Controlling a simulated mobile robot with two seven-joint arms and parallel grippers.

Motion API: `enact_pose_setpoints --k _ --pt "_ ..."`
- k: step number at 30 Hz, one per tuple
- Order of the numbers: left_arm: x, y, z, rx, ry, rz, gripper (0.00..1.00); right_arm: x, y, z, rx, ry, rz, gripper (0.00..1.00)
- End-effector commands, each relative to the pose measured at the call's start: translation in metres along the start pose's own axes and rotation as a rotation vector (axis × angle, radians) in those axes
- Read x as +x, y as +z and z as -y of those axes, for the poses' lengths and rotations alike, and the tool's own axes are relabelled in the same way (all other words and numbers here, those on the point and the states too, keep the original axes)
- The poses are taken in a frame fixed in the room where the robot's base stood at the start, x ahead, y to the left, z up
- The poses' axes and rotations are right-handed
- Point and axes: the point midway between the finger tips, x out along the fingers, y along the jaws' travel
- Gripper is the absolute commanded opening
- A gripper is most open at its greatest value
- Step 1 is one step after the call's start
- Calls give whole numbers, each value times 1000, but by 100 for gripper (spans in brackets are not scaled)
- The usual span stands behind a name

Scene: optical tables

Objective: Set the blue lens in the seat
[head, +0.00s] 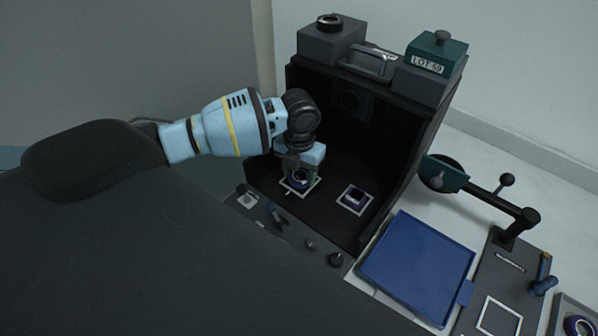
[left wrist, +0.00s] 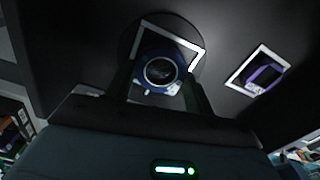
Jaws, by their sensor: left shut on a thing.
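My left gripper (head: 299,172) reaches into the dark open-fronted box and is shut on the blue lens (head: 299,180). In the left wrist view the blue lens (left wrist: 160,72) is a blue ring with dark glass, between the two fingers of the left gripper (left wrist: 161,82). The lens is over a white square outline (left wrist: 190,50) on the box floor. I cannot tell whether it touches the floor. Which part is the seat is not clear. My right gripper is not in view.
A purple lens (head: 354,197) sits in another white outline to the right; it also shows in the left wrist view (left wrist: 263,78). The black box (head: 412,160) has side walls and a roof close around my arm. A blue panel (head: 418,265) lies at the front right.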

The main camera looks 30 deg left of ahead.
Motion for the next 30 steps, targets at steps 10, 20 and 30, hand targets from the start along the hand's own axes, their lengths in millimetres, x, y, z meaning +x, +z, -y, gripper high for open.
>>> enact_pose_setpoints --k 10,20,30 --pt "3 0 0 0 0 1 29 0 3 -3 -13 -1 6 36" --pt "4 0 0 0 0 1 75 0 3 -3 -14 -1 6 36" --pt "-11 1 0 0 -1 4 75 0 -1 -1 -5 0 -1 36"
